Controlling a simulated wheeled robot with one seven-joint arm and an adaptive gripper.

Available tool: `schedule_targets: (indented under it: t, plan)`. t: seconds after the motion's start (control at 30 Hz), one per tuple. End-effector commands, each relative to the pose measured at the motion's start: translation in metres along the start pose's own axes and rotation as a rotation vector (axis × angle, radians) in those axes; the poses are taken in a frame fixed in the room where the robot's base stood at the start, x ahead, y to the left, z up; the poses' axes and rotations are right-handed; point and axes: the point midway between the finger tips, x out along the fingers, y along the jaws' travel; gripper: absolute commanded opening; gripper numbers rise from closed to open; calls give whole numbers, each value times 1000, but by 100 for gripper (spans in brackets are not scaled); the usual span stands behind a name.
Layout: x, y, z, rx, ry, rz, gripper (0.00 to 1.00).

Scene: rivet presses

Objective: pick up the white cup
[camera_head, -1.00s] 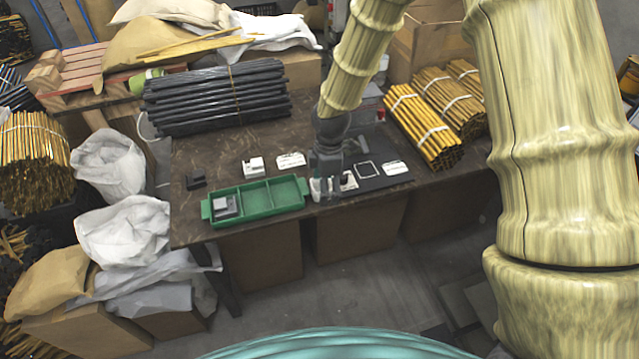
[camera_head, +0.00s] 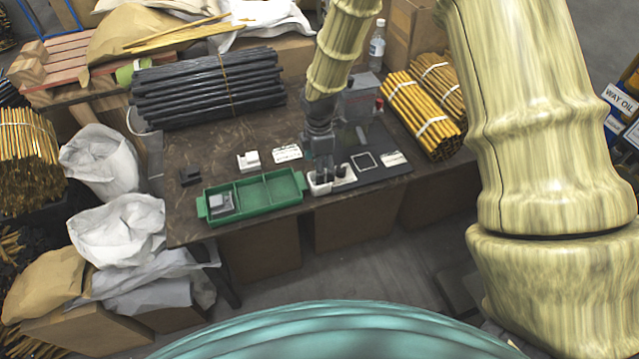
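A small white object (camera_head: 319,187), which may be the white cup, sits at the front edge of the worktable beside the dark mat. My gripper (camera_head: 331,175) points down right over it, with its dark fingers at or just behind the white object. The fingers partly cover it, and I cannot tell whether they touch it or how far apart they are. No other clear cup shape shows on the table.
A green divided tray (camera_head: 270,212) with a grey part in its left compartment stands left of my gripper. A white-and-grey block (camera_head: 248,161) and a white card (camera_head: 287,153) lie behind it. Black rods (camera_head: 210,92) and yellow rods (camera_head: 420,118) flank the table's back.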

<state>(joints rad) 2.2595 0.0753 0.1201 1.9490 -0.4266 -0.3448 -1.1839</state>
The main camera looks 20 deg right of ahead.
Motion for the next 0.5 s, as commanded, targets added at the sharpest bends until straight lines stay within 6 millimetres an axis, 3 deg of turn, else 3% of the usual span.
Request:
schedule_targets:
  t: [0.5]
  plan:
    - [47,-7,-1,1,0,-2,79]
